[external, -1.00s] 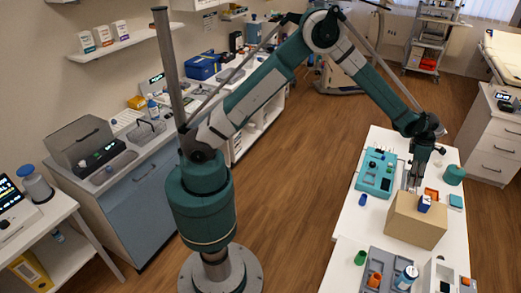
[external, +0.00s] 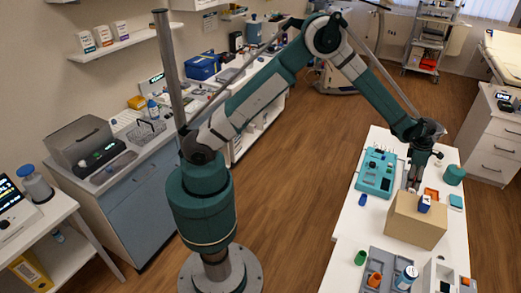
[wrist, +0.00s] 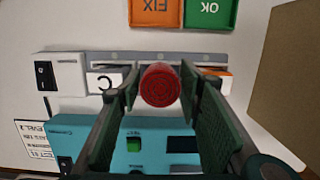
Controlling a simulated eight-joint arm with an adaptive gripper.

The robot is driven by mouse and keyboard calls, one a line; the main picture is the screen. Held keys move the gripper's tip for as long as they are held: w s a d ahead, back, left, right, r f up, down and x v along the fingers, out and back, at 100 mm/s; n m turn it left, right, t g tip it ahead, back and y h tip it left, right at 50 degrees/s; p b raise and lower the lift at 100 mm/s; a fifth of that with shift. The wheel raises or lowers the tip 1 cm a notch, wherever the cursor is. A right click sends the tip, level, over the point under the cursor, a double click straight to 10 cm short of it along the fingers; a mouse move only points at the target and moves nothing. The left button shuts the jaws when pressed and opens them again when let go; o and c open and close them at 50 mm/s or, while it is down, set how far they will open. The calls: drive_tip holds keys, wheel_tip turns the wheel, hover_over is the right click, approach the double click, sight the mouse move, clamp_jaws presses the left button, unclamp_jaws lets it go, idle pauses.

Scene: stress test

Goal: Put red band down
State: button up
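A red round piece with rings on its top, which I take to be the red band (wrist: 160,86), sits between my fingertips in the wrist view. My gripper (wrist: 160,90) has a finger pad against each side of it. In the external view my gripper (external: 414,187) is low over the white table, just behind the cardboard box; the red piece cannot be made out there. Beneath it in the wrist view is a grey strip or rack (wrist: 115,58) with white and orange tabs. Whether the piece touches the rack I cannot tell.
An orange FIX tray (wrist: 155,12) and a green OK tray (wrist: 211,13) lie beyond the strip. A teal device (wrist: 80,135) with a green button is on the near side. The cardboard box (external: 416,222) stands close, at the right in the wrist view.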

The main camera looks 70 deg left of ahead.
drive_tip(key=shift+r, duration=0.1)
idle(0.3)
drive_tip(key=shift+r+p, duration=0.45)
drive_tip(key=shift+r, duration=0.1)
wheel_tip(320, 180, up, 12)
drive_tip(key=s+a, duration=0.1)
drive_tip(key=shift+a+f, duration=0.15)
drive_tip(key=shift+f, duration=0.1)
drive_tip(key=shift+s, duration=0.15)
idle(0.4)
